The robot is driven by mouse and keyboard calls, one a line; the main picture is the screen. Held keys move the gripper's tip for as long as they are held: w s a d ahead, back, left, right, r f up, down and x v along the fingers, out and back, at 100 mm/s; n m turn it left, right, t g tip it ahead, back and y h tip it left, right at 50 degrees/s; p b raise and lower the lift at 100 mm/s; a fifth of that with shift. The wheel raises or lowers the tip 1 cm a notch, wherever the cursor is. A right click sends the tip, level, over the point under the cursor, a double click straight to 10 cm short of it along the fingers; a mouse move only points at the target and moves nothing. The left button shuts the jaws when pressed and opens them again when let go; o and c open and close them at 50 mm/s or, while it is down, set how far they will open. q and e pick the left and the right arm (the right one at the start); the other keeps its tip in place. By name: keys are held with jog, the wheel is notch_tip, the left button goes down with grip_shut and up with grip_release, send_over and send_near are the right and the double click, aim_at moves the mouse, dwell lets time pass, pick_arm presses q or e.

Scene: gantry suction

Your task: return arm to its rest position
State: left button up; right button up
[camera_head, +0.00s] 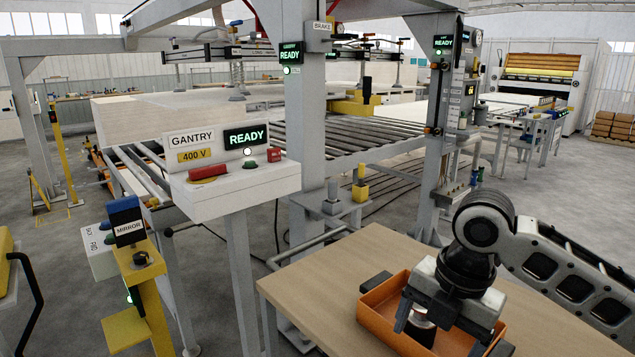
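My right gripper (450,329) comes in from the right and hangs low over an orange tray (376,310) on a wooden table. Its dark fingers look spread apart. A small silver, dark-topped cylindrical part (421,327) shows in the tray near the left-hand finger; I cannot tell whether the finger touches it. The gripper hides much of the tray's inside. My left gripper is not in view.
The wooden tabletop (330,265) is clear left of the tray. A gantry control box (232,180) reading READY stands beyond it, beside a grey post (305,120). A yellow pedestal (150,285) labelled MIRROR stands at left. A roller conveyor (350,135) lies behind.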

jog(key=s+a+f+m+t+y, duration=0.35)
jog(key=a+f+m+y, duration=0.25)
jog(key=a+f+m, duration=0.75)
jog(key=s+d+f+m+t+h, duration=0.4)
jog(key=s+d+f+m+t, duration=0.2)
jog(key=s+d+f+m, duration=0.3)
jog(key=s+d+m, duration=0.2)
jog(key=m, duration=0.1)
jog(key=shift+d+f, duration=0.2)
jog(key=shift+t, duration=0.25)
